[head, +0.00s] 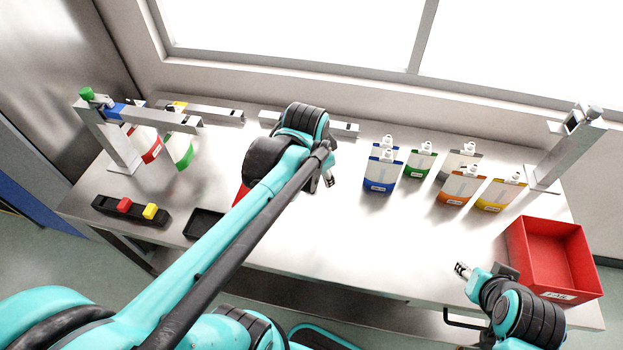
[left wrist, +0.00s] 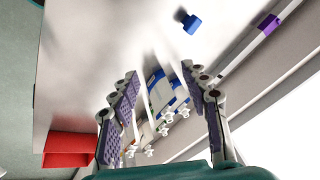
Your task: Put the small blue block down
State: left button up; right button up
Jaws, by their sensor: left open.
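A small blue block (left wrist: 190,22) stands on the pale table top near the top of the left wrist view, beyond my left fingertips and apart from them. I cannot pick it out in the head view, where my left arm covers part of the table. My left gripper (head: 328,178) hangs over the back middle of the table. Its two padded fingers are spread in the left wrist view (left wrist: 160,85), with nothing between them; pouches show farther off in the gap. My right gripper (head: 463,270) is at the front right edge; its jaw opening is too small to judge.
Several pouches (head: 466,185) stand at the back right, near a red bin (head: 546,279). The middle right of the table is clear.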

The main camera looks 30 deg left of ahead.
pick_arm(q)
jog(key=w+a+f+m+g, duration=0.1)
jog(key=w+a+f+m, duration=0.2)
jog(key=w+f, duration=0.1)
jog(key=w+a+f+m+g, duration=0.1)
jog(key=w+a+f+m, duration=0.1)
jog(key=w+f+m, duration=0.1)
jog(key=w+a+f+m+g, duration=0.2)
jog(key=w+a+f, duration=0.1)
jog(key=w+f, duration=0.1)
jog(key=shift+w+a+f+m, duration=0.3)
jog(key=shift+w+f+m, duration=0.1)
jog(key=shift+w, duration=0.3)
jog(key=shift+w+a+f, duration=0.1)
jog(key=shift+a+f, duration=0.05)
jog(key=shift+f, duration=0.45)
jog(key=f, duration=0.2)
jog(key=f+b, duration=0.1)
jog(key=f, duration=0.4)
jog(key=shift+w+a+f, duration=0.15)
jog(key=shift+w+a, duration=0.05)
jog(key=shift+a, duration=0.05)
grip_shut()
